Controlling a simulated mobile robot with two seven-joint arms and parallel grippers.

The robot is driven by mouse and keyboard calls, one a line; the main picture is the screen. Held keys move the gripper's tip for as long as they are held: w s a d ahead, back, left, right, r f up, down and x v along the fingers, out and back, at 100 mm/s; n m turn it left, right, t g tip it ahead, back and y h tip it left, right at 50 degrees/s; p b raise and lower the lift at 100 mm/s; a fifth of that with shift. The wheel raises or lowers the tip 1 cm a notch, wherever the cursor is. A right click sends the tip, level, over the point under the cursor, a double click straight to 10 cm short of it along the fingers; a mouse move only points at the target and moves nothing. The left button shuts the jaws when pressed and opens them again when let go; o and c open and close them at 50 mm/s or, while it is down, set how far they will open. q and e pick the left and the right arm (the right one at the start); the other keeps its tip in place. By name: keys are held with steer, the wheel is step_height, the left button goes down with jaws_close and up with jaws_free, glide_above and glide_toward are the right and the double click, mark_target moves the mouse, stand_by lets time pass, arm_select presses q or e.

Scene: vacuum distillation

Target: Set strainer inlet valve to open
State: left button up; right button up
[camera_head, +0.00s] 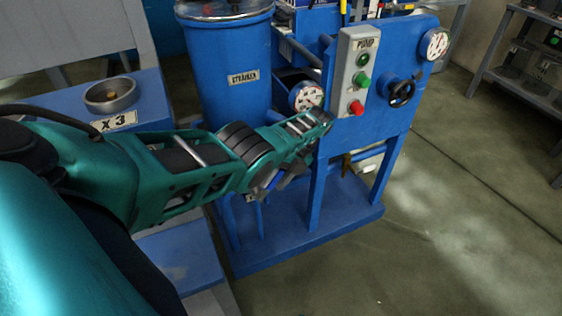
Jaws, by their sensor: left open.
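The blue cylindrical strainer (228,75) stands upright at the centre left with a label on its front. My left arm reaches in from the left across the strainer's lower part. My left gripper (316,124) is open in front of the blue frame, by the lower left edge of the pump panel and just below a round gauge (306,97). No valve labelled as the strainer inlet can be made out. My right gripper is not in view.
The blue panel (388,122) carries a grey pump box (352,72) with green and red buttons, a black handwheel (401,92) and another gauge (435,44). A metal ring (110,94) sits on a blue block at left. The floor (450,215) at right is clear.

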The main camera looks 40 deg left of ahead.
mark_target(260, 197)
arm_select(q)
steer(key=shift+r+p, duration=0.2)
steer(key=shift+p, duration=0.15)
steer(key=s+t+h+p, duration=0.1)
steer(key=p, duration=0.3)
steer(key=s+a+r+t+p, duration=0.1)
steer(key=t+p, duration=0.1)
steer(key=p, duration=0.3)
steer(key=shift+s+a+r+t+h, duration=0.1)
steer(key=shift+s+r+t+h, duration=0.05)
steer(key=shift+s+t+h, duration=0.2)
steer(key=shift+s+a+t+h+p, duration=0.2)
steer(key=shift+s+t+h+p, duration=0.15)
steer(key=shift+t+p, duration=0.25)
steer(key=shift+s+a+t+h, duration=0.2)
steer(key=shift+s+t+h, duration=0.2)
steer(key=shift+t, duration=0.15)
step_height(260, 197, up, 8)
steer(key=p, duration=0.4)
steer(key=s+d+r+n+t+h+p, duration=0.1)
steer(key=s+d+r+n+t+p, duration=0.2)
steer(key=d+n, duration=0.7)
steer(key=s+d+r+n+t+h+p, duration=0.1)
steer(key=s+d+r+n+t+p, duration=0.2)
steer(key=s+d+r+n+t, duration=0.4)
steer(key=shift+s+d+n+t, duration=0.35)
steer(key=shift+d+n+t, duration=0.15)
steer(key=shift+d+n, duration=1.25)
